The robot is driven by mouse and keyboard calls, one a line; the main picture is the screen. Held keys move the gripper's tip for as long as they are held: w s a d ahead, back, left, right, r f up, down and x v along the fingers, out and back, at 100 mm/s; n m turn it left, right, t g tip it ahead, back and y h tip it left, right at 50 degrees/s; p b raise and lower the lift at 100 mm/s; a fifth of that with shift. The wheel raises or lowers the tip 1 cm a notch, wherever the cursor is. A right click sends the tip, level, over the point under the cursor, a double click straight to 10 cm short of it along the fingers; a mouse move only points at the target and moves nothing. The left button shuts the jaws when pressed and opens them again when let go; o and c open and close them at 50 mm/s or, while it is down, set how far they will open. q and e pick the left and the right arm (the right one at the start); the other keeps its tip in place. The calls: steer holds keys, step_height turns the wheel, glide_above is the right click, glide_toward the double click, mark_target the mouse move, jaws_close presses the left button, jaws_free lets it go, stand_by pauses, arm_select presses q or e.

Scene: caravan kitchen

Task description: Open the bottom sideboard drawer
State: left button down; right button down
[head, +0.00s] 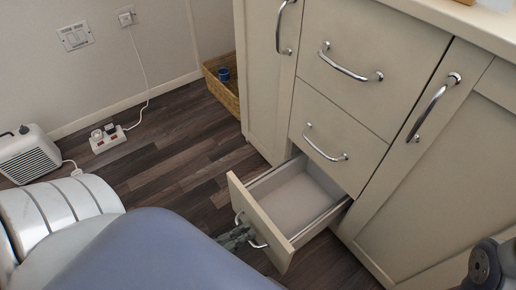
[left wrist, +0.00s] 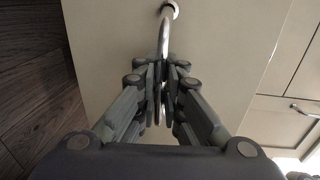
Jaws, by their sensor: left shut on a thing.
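The bottom sideboard drawer (head: 262,222) is pulled out of the cream sideboard (head: 345,170), and its inside looks empty. Its chrome handle (head: 257,244) is on the drawer front. My left gripper (head: 238,236) is at that handle, mostly hidden behind my own arm in the head view. In the left wrist view my left gripper (left wrist: 164,88) is shut on the handle (left wrist: 163,40), with the fingers on both sides of the bar. A dark part of my right arm shows at the lower right of the head view; its fingers cannot be made out.
Two closed drawers (head: 345,65) sit above, between closed cupboard doors with chrome handles. A wicker basket (head: 222,88) with a blue item stands left of the sideboard. A heater (head: 28,153) and a power strip (head: 108,138) are on the left. The wooden floor (head: 175,150) between is clear.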

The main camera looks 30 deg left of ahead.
arm_select(q)
steer(key=shift+s+a, duration=0.2)
steer(key=shift+s, duration=0.3)
steer(key=c, duration=1.7)
jaws_free()
steer(key=v, duration=1.2)
steer(key=shift+f, duration=0.1)
